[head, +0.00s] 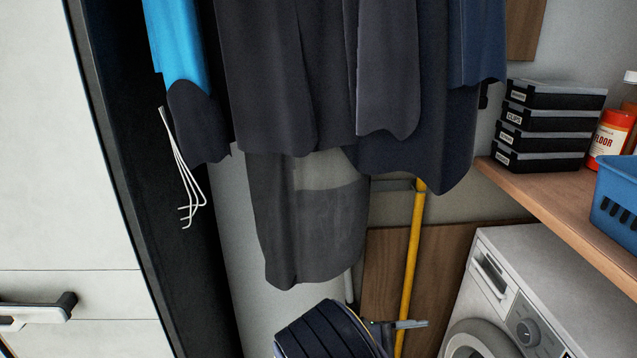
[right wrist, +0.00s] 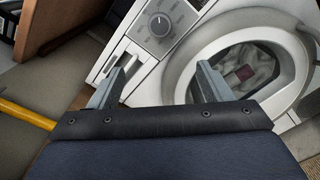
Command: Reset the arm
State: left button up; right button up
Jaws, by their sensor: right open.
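My right gripper (right wrist: 164,66) is open in the right wrist view, its two grey fingers spread apart with nothing between them. Behind the fingers is the front of a white washing machine (right wrist: 118,62), with its dial and round door. In the head view, the dark blue end of my right arm is at the bottom centre. A grey finger of the right gripper (head: 412,324) sticks out to its right, left of the washing machine (head: 505,250). My left arm and gripper are not in view.
Dark clothes (head: 310,90) hang above my right arm. White wire hangers (head: 181,170) hang at the left. A yellow pole (head: 411,260) stands behind the right gripper. A wooden shelf (head: 540,195) holds black boxes (head: 545,125), a red bottle (head: 610,135) and a blue basket (head: 615,205).

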jog(key=s+d+r+m+g+y, duration=0.15)
jog(key=s+m+y, duration=0.25)
jog(key=s+y, duration=0.5)
jog(key=s+d+r+m+g+y, duration=0.15)
jog(key=s+m+y, duration=0.25)
jog(key=s+y, duration=0.45)
pick_arm(q)
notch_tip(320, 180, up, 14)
jog(key=p, duration=1.3)
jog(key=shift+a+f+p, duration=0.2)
jog(key=shift+p, duration=0.1)
pick_arm(e)
jog(key=s+a+r+m+t+y, duration=0.1)
jog(key=s+r+t+y, duration=0.1)
jog(key=r, duration=0.7)
jog(key=s+a+r+m+t+y, duration=0.1)
jog(key=r+t, duration=0.4)
jog(key=r, duration=0.5)
jog(key=shift+s+a+r+m+y, duration=0.25)
jog(key=shift+s+a+m+y, duration=0.1)
jog(key=shift+s+m+y, duration=0.3)
